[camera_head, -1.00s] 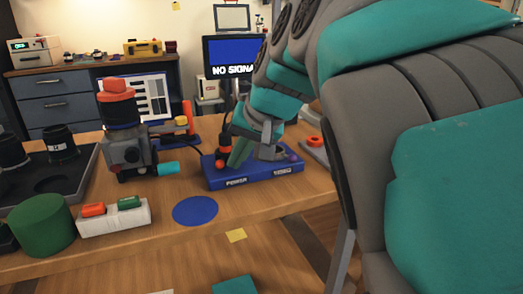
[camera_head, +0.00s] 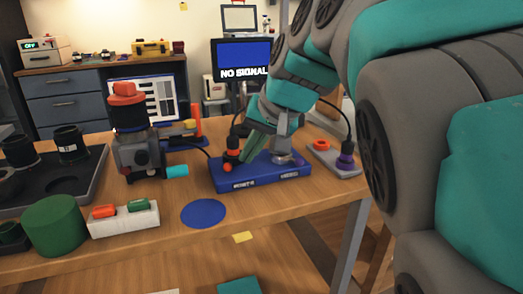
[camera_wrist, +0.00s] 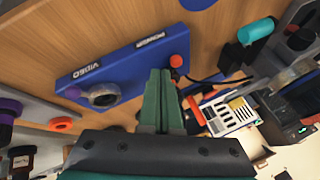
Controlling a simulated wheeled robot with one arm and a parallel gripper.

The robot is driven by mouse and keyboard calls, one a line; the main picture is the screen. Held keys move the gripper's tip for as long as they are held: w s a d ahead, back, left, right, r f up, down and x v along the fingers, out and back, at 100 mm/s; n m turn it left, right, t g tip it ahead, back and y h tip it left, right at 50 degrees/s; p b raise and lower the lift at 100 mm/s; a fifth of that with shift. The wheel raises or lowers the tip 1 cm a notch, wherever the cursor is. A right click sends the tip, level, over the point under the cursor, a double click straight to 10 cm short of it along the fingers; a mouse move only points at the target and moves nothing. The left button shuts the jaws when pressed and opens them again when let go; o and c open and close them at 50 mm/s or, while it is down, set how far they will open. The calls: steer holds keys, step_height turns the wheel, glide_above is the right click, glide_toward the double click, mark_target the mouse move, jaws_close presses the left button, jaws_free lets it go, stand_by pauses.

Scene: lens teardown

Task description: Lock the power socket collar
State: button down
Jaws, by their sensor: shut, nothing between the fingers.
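The blue socket block (camera_head: 262,178) lies on the table, with a power label at its left and a video label at its right. An orange-and-black power plug (camera_head: 232,148) stands upright at its left end, its cable rising. A small orange knob (camera_head: 228,167) is at its foot. My gripper (camera_head: 243,160) is shut and empty, its green fingers just right of the plug, above the block. In the wrist view the fingers (camera_wrist: 160,73) point at the block, close to the orange knob (camera_wrist: 177,61). They hide most of the power socket; I cannot tell the collar's position or any contact.
The video socket ring (camera_wrist: 102,95) is bare. A purple plug (camera_head: 345,158) and an orange ring (camera_head: 321,145) sit on a grey plate at right. A camera body (camera_head: 138,150), a blue disc (camera_head: 203,213) and a green cylinder (camera_head: 54,225) stand left and in front.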

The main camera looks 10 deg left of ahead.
steer(key=s+a+p+v, duration=0.1)
steer(key=v, duration=0.6)
steer(key=shift+r+p, duration=0.3)
steer(key=shift+p, duration=0.1)
steer(key=shift+s, duration=0.15)
steer(key=s+d+f+g+h, duration=0.1)
steer(key=s+d+f+g, duration=0.1)
steer(key=s+d+f, duration=0.5)
steer(key=s+d+f+g+h, duration=0.2)
steer(key=s+d+f, duration=0.5)
steer(key=f, duration=0.6)
steer(key=s+d+f+m+g+h, duration=0.1)
steer(key=s+d+f+g+h, duration=0.1)
steer(key=s+d+f, duration=0.5)
step_height(320, 180, down, 3)
steer(key=s, duration=0.2)
steer(key=shift+s+d, duration=0.25)
steer(key=shift+s, duration=0.15)
